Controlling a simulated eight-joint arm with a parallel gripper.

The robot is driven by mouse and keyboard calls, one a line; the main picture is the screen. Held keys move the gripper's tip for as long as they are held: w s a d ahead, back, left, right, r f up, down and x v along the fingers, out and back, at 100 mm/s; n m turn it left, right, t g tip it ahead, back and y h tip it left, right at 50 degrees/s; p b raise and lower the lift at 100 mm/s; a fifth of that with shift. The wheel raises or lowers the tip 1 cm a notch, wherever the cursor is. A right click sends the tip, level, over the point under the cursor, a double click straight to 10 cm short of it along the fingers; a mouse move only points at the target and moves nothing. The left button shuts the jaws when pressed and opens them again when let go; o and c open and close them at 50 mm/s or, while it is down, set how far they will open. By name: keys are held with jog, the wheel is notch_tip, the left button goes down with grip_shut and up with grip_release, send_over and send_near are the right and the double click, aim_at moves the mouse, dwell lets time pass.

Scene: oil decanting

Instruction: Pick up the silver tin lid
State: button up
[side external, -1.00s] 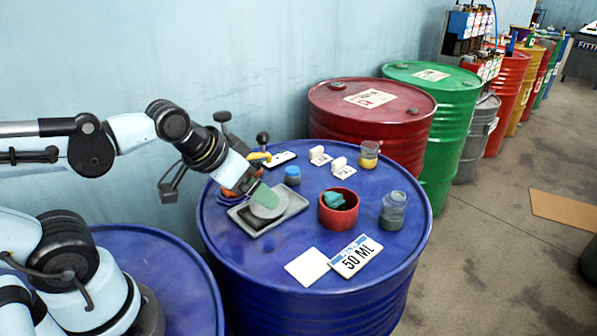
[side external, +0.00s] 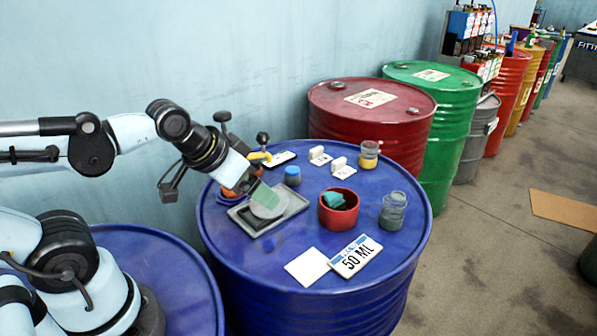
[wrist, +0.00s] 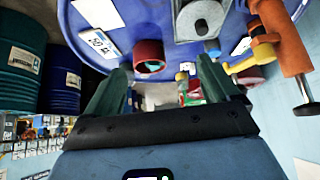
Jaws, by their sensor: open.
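A round, light grey piece (side external: 268,205), which looks like the silver tin lid, sits on a shallow grey tray (side external: 296,206) on the blue drum. In the wrist view it seems to be the grey round thing (wrist: 201,18) at the top, right of centre, though I cannot be sure it is the lid. My gripper (side external: 263,194) overlaps the lid in the side view, and I cannot tell whether they touch. In the wrist view my gripper (wrist: 161,66) has its two green fingers wide apart, with nothing held between them.
A red pot (side external: 338,215) with teal cloth, a grey jar (side external: 393,212), a blue-capped container (side external: 292,177) and a yellow jar (side external: 368,156) stand on the drum. A 50 ML card (side external: 356,257) and white square (side external: 307,267) lie in front. A red drum (side external: 371,118) stands behind.

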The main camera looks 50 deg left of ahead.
jog(key=c, duration=0.6)
jog(key=shift+w, duration=0.1)
jog(key=w+d+f+n+g+y, duration=0.45)
jog(key=w+n+y, duration=0.25)
jog(key=n+y, duration=0.7)
jog(key=a+f, duration=0.1)
jog(key=a, duration=0.1)
jog(key=w+a+f+n+h, duration=0.1)
jog(key=a, duration=0.1)
jog(key=a+f+h, duration=0.1)
jog(key=shift+w+a+f+n, duration=0.2)
jog(key=shift+a+f+n, duration=0.2)
jog(key=shift+s+x, duration=0.2)
jog(key=shift+x, duration=1.15)
jog(key=shift+s+x, duration=0.2)
jog(key=shift+x, duration=1.1)
